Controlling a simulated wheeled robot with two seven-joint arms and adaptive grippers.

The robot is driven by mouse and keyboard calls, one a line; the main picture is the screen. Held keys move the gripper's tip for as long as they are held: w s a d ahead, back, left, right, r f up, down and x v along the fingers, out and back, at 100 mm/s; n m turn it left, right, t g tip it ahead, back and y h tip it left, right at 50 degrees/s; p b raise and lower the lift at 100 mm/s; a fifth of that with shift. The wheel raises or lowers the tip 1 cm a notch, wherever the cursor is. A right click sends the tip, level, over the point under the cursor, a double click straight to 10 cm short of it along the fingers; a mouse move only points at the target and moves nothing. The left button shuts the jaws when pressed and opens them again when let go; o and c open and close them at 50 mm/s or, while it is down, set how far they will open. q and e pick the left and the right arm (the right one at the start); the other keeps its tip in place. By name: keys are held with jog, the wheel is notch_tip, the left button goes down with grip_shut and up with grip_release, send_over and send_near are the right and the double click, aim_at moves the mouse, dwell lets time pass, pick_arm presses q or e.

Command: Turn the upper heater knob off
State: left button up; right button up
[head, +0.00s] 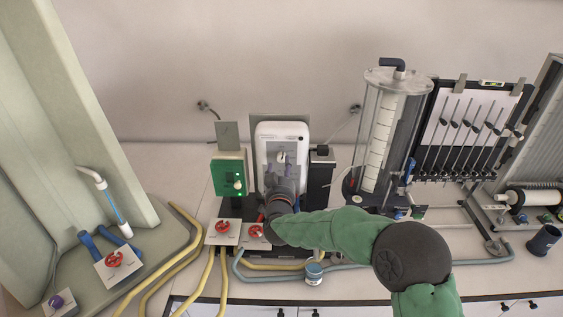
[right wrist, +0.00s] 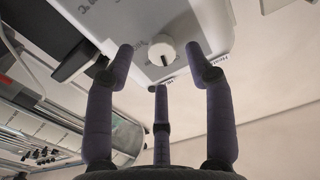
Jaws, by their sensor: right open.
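A white heater unit (head: 282,131) with a grey front panel stands upright at the centre of the bench. A small white round knob (head: 281,157) with a dark mark sits on its panel. The knob (right wrist: 162,53) also shows close up in the right wrist view, with its dark pointer line roughly upright in the picture. My right gripper (head: 280,171) is open, just in front of the panel. In the wrist view its three purple fingers (right wrist: 163,66) are spread around the knob, with visible gaps. The lower panel is hidden behind my gripper and wrist. My left gripper is not in view.
A green box (head: 229,177) stands left of the heater and a black block (head: 320,172) right of it. Red valve knobs (head: 222,226) sit below. A clear cylinder (head: 380,140) and a manometer board (head: 462,135) stand to the right. Yellow hoses (head: 180,262) run across the left bench.

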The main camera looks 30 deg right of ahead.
aim_at(281, 160)
jog(key=shift+x, duration=2.2)
grip_shut()
